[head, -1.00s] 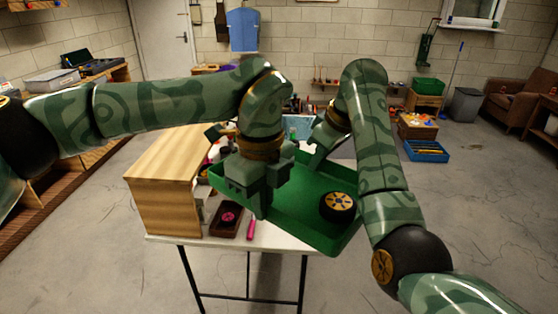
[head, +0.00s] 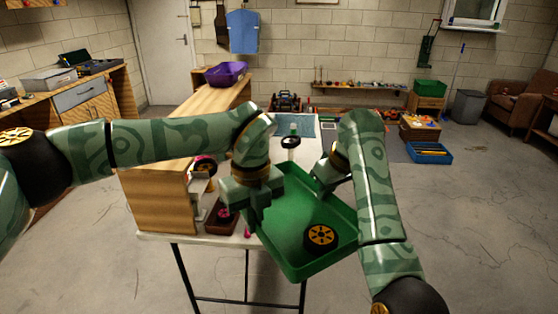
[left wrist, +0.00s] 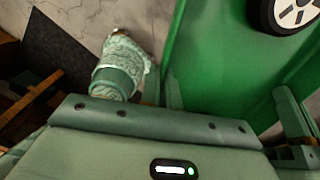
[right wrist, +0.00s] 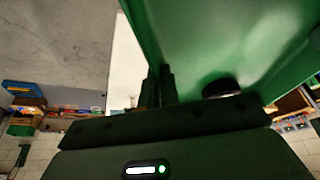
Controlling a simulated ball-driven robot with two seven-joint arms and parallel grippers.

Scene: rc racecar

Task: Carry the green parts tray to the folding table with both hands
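The green parts tray (head: 283,238) is at the right front of the white-topped table (head: 205,240), tilted in the picture, its near corner beyond the table's front edge. A black wheel with a yellow hub (head: 320,237) lies in it. My left gripper (head: 258,212) is at the tray's left wall; in the left wrist view its fingers (left wrist: 172,92) appear closed on that wall. My right gripper (head: 322,188) is at the far right wall, partly hidden by its arm; in the right wrist view its fingers (right wrist: 158,88) are closed together on the wall. Whether the tray touches the table is unclear.
A bench with a purple bin (head: 226,73) is behind. A blue crate (head: 429,153) sits on the floor. Floor at right is open.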

